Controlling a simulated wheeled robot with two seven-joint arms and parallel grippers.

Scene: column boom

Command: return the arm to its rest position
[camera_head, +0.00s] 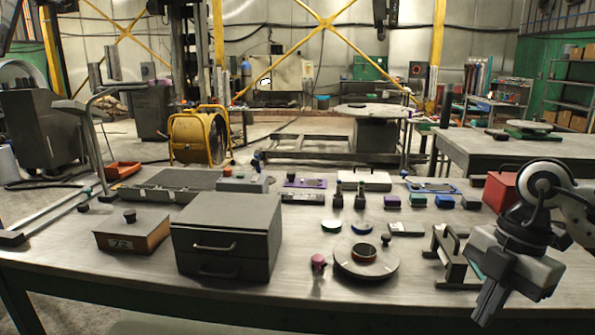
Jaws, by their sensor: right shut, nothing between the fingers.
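My right gripper (489,304) hangs over the right front part of the workbench (130,275). Its arm comes in from the right edge, and the fingers point down and a little left. The fingers are shut with nothing between them. The gripper hides part of the bench's right end and part of a red box (499,190) behind it. My left gripper is not in view.
A grey two-drawer box (228,235), a brown box marked 72 (132,233) and a round grey turntable (366,260) stand on the bench. A dark metal bracket (452,262) stands just left of my right gripper. The left front of the bench is bare.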

